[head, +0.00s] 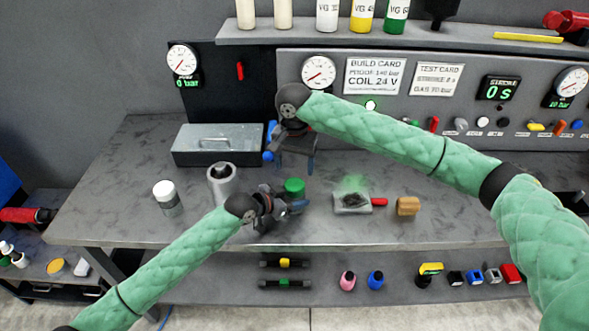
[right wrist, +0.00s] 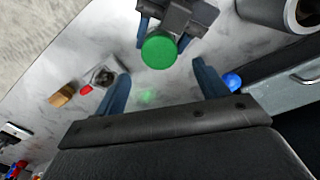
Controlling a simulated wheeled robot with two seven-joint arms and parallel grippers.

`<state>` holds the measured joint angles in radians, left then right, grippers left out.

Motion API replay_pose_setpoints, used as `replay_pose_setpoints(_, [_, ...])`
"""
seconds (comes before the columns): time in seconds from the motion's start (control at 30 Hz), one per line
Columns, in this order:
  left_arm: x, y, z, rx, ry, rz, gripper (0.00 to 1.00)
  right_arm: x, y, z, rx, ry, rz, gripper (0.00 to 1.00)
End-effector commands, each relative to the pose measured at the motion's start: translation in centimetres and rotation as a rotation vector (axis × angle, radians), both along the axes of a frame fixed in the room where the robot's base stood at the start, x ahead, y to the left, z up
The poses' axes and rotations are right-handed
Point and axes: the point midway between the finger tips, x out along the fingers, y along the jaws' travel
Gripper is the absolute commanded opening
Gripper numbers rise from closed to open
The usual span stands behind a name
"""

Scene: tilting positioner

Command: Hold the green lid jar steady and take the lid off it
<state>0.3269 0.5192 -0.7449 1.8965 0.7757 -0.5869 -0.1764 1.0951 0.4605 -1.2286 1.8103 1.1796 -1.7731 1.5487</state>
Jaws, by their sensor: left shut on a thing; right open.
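The jar's green lid (head: 294,186) shows in the head view on the workbench, right above my left gripper (head: 290,206). My left gripper is shut on the jar below the lid; the jar's body is mostly hidden by the fingers. In the right wrist view the round green lid (right wrist: 159,50) is seen from above, between the left gripper's fingers. My right gripper (head: 296,164) is open and empty, above and behind the lid in the head view. Its two blue fingers (right wrist: 160,88) stand apart, with the lid beyond them.
A grey cylinder (head: 222,184) and a white-lidded jar (head: 167,197) stand to the left. A grey metal box (head: 219,145) lies behind.

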Motion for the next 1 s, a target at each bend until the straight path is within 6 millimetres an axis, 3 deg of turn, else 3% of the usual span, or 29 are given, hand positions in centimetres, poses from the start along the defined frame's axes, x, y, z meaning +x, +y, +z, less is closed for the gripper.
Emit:
replay_pose_setpoints(0.2, [0.0, 0.0, 0.0, 0.000, 0.000, 0.000, 0.00, 0.0, 0.0, 0.3, -0.001, 0.001, -0.080, 0.73])
replay_pose_setpoints(0.7, [0.0, 0.0, 0.0, 0.000, 0.000, 0.000, 0.00, 0.0, -0.1, -5.9, -0.001, 0.000, -0.081, 0.73])
replay_pose_setpoints(1.0, [0.0, 0.0, 0.0, 0.000, 0.000, 0.000, 0.00, 0.0, -0.1, -7.1, -0.001, 0.000, -0.081, 0.73])
